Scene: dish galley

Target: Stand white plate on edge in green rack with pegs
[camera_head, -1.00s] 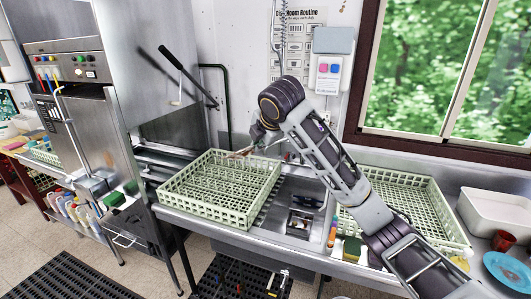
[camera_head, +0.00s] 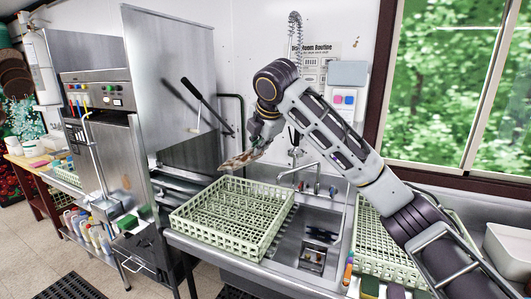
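The green rack with pegs (camera_head: 225,238) is the pale green, open-topped rack left of the sink in the head view. Its inside looks empty. My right arm comes in from the right, and my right gripper (camera_head: 257,146) is above the rack's back edge. It is shut on a thin, flat, pale item with brown patches, seen nearly edge-on, which looks like the plate (camera_head: 239,160). The plate is tilted and in the air, apart from the rack. The fingertips are small and partly hidden. My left gripper is not in view.
A steel sink (camera_head: 308,252) with a faucet (camera_head: 300,172) is right of the rack. A second green rack (camera_head: 378,247) is partly behind my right arm. A steel dish machine (camera_head: 105,150) stands at the left. A white tub (camera_head: 510,250) is at the far right.

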